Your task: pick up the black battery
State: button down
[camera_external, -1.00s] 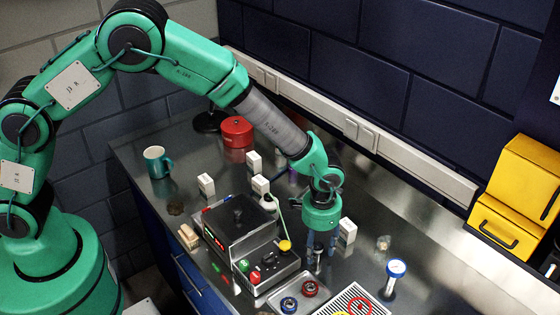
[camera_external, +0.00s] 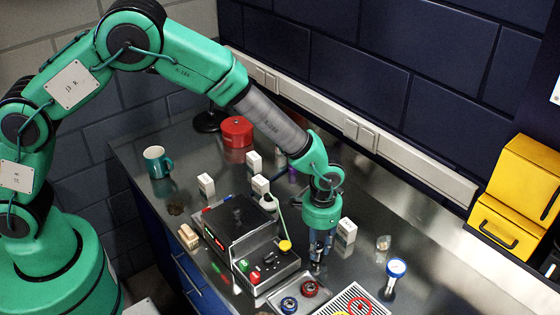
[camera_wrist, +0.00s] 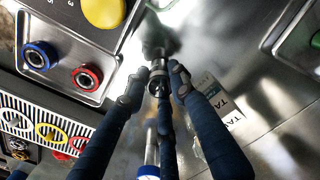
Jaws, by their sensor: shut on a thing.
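My gripper (camera_wrist: 157,88) shows in the wrist view with its blue fingers drawn together. They are shut on a small dark cylinder with a silvery band, which I take to be the black battery (camera_wrist: 157,71). The fingers hide part of it. In the external view my gripper (camera_external: 318,256) points down at the bench, just right of the grey device. The battery is mostly hidden there by the fingers, and I cannot tell whether it touches the bench.
A white box (camera_external: 346,232) stands close to the right of my gripper. The grey device (camera_external: 268,262) with buttons is to the left. A tray (camera_external: 274,297) with blue and red rings lies in front. A blue-white gauge (camera_external: 396,268) stands right. Bare bench lies further right.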

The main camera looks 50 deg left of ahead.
aim_at(318, 244)
notch_tip(318, 244, up, 10)
jog(key=shift+f, duration=0.2)
